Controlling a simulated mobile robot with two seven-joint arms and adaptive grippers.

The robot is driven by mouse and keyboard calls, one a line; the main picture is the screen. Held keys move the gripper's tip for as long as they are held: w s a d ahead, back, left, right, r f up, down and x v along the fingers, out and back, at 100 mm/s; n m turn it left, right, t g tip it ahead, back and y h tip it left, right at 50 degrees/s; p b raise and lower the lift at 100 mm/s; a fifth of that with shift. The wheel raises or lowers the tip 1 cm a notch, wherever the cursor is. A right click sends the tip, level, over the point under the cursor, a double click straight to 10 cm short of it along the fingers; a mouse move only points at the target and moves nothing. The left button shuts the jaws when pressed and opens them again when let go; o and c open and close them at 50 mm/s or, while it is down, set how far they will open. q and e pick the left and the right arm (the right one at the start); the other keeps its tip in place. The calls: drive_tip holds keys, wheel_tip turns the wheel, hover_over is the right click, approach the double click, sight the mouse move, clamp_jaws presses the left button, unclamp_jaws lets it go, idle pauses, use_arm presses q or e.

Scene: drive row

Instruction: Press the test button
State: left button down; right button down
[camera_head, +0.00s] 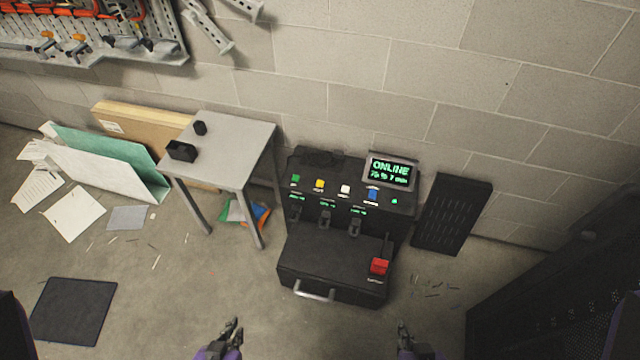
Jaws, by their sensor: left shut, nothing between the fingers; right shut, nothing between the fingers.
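A black machine (325,262) stands on the floor against the wall. Its sloped panel carries a row of coloured buttons: green (295,178), yellow (320,185), white (346,190) and blue (373,195). Their labels are too small to read, so I cannot tell which is the test button. A lit screen (390,171) above the panel reads "ONLINE". A red block-shaped control (379,266) sits low on the front right. My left gripper (235,325) and my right gripper (404,335) are both shut and empty at the bottom edge, apart from the machine.
A grey table (228,150) with two small black items stands left of the machine. Boards (110,165) and papers (73,213) lie further left. A dark slotted panel (452,214) leans on the wall at right. A dark cabinet (550,290) fills the lower right.

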drive_tip(key=shift+w+r, duration=0.1)
drive_tip(key=shift+w, duration=0.25)
drive_tip(key=shift+w, duration=0.15)
idle(0.3)
